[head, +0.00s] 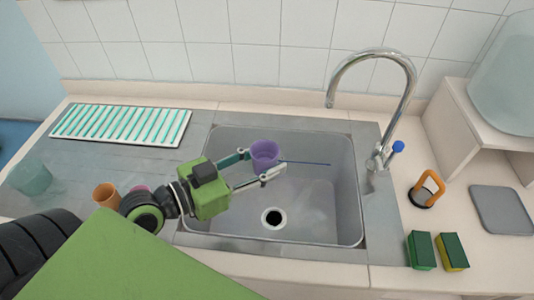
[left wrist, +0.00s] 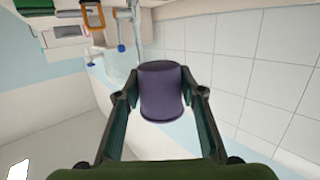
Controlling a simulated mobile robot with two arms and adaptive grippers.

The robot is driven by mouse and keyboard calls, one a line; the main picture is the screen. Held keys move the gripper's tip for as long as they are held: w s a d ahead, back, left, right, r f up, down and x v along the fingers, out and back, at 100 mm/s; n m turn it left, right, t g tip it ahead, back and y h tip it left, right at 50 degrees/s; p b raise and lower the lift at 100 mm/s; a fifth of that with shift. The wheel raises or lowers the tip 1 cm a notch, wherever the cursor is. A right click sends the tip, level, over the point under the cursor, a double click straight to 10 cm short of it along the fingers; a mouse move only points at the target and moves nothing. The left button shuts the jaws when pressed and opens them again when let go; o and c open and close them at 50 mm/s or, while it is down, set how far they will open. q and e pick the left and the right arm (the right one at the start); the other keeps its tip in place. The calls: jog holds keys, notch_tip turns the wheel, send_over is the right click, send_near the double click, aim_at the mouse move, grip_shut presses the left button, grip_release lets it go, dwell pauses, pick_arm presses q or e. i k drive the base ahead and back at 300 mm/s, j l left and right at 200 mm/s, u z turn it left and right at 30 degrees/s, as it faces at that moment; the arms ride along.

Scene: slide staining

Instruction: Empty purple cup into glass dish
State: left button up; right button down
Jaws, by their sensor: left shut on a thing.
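The purple cup (head: 265,154) is between the fingers of my left gripper (head: 262,168), above the sink and clear of its floor. My left gripper is shut on the cup, one finger on each side. In the left wrist view, the cup (left wrist: 160,92) fills the gap between the dark fingertips (left wrist: 160,93). The inside of the cup is dark and its contents cannot be told. A translucent greenish glass vessel (head: 30,178) stands at the far left of the counter; I cannot tell whether it is the glass dish. My right gripper is not in view.
The steel sink (head: 315,220) has a drain (head: 273,217) and a thin blue rod (head: 308,163) across it. A faucet (head: 408,85) stands at right. An orange cup (head: 107,195), a striped rack (head: 122,124) and sponges (head: 421,250) are around. A grey mat (head: 503,209) lies right.

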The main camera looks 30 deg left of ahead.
aim_at(29, 176)
jog(key=u, duration=0.45)
jog(key=j+u, duration=0.2)
jog(key=u, duration=0.3)
jog(key=j+u, duration=0.2)
jog(key=u, duration=0.25)
jog(key=i+j, duration=0.15)
jog(key=j, duration=0.25)
jog(key=i+j, duration=0.1)
jog(key=j, duration=0.3)
jog(key=i+j, duration=0.15)
jog(key=j, duration=0.25)
jog(key=i+j, duration=0.1)
jog(key=j, duration=0.25)
